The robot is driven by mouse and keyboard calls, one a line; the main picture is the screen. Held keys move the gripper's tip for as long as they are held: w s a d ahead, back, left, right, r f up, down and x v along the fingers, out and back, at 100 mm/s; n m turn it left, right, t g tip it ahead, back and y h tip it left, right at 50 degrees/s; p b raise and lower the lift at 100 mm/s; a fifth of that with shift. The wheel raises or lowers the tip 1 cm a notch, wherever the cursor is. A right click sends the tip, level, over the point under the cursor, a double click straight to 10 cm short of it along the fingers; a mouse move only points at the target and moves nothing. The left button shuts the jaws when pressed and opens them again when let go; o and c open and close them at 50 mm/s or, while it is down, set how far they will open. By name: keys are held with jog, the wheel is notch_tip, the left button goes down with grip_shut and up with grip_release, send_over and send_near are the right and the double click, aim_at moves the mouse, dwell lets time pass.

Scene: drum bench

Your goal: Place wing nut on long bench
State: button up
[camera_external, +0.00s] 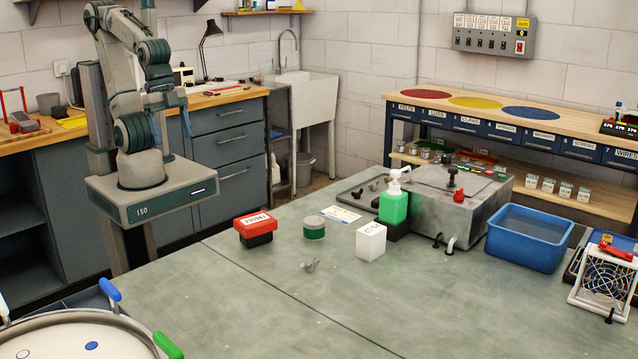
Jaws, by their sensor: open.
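A small silver wing nut (309,265) lies on the grey-green table top in the foreground, left of a white box. The picture does not label any surface as the long bench; a long wooden-topped bench (590,129) with labelled drawers stands along the back right wall. My gripper (171,123) hangs from my folded arm at the upper left, pointing down with its fingers apart. It is open, far from the wing nut, with nothing visible between the fingers.
Near the wing nut on the grey-green table (400,310) stand a red-and-black box (256,229), a green-banded tin (314,228), a white box (371,241) and a green pump bottle (393,205). A blue tub (528,238) stands right. The table's front middle is clear.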

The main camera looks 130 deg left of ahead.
jog(key=m+t+h+b, duration=0.1)
jog(key=m+b, duration=0.1)
jog(key=m, duration=0.1)
send_over(310, 260)
jog(key=s, duration=0.3)
notch_tip(310, 260, down, 16)
jog(key=shift+w+a+p+x, duration=0.1)
jog(key=shift+p+x, duration=0.15)
jog(key=shift+x, duration=0.6)
jog(key=shift+w+a+p+x, duration=0.15)
jog(key=shift+p+x, duration=0.15)
jog(key=shift+x, duration=0.5)
jog(key=shift+w+a+p+x, duration=0.1)
jog(key=shift+p+x, duration=0.15)
jog(key=shift+x, duration=0.6)
jog(key=shift+r, duration=0.1)
jog(key=c, duration=1.1)
